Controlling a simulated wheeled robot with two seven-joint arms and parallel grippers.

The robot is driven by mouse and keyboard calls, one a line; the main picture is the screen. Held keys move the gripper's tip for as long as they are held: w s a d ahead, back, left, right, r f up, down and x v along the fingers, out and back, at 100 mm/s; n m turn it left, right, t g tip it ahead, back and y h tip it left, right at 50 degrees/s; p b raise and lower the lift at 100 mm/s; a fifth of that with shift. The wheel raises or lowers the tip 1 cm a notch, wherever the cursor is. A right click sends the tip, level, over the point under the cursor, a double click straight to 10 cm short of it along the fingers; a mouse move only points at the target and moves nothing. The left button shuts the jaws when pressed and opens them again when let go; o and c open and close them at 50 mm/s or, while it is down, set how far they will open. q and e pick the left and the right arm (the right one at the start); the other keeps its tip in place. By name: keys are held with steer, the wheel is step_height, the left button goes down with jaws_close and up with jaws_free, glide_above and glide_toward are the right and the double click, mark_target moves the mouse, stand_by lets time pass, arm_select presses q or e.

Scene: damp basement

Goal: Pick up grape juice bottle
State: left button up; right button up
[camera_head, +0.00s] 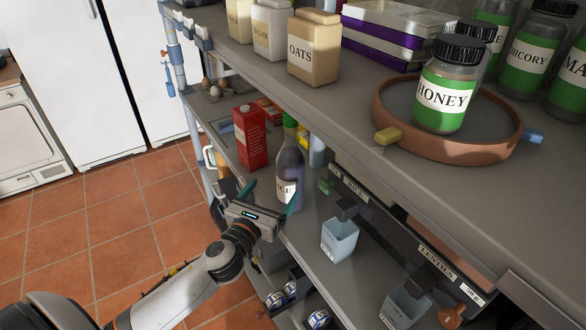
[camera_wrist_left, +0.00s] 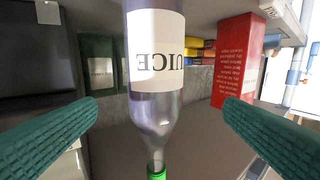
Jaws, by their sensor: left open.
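The grape juice bottle (camera_head: 290,168) stands upright on the middle shelf. It is dark purple glass with a green cap and a white label, partly covered by my gripper in the head view. My left gripper (camera_head: 272,193) is open, its two green fingers pointing toward the bottle. In the left wrist view the bottle (camera_wrist_left: 157,85) appears upside down, with "JUICE" partly readable on its label. It lies between the two spread fingers (camera_wrist_left: 160,115), with a visible gap on each side. My right gripper is not in view.
A red carton (camera_head: 250,139) stands behind and left of the bottle. A pale blue bin (camera_head: 339,241) is to its right. The upper shelf (camera_head: 350,110) overhangs, holding canisters, a honey jar (camera_head: 443,92) and a round tray (camera_head: 398,128). Tiled floor is open at left.

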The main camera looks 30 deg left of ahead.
mark_target(283, 179)
arm_select(q)
steer(key=w, duration=0.4)
steer(key=shift+a+p, duration=0.1)
steer(key=shift+p, duration=0.3)
steer(key=shift+w, duration=0.6)
steer(key=w, duration=0.1)
steer(key=w+p, duration=0.1)
steer(key=w, duration=0.2)
steer(key=shift+d+f, duration=0.25)
steer(key=shift+f, duration=0.05)
steer(key=shift+w+f, duration=0.1)
steer(key=shift+w, duration=0.2)
steer(key=shift+s, duration=0.1)
steer(key=c, duration=1.9)
steer(key=shift+a+r, duration=0.1)
steer(key=shift+r, duration=0.1)
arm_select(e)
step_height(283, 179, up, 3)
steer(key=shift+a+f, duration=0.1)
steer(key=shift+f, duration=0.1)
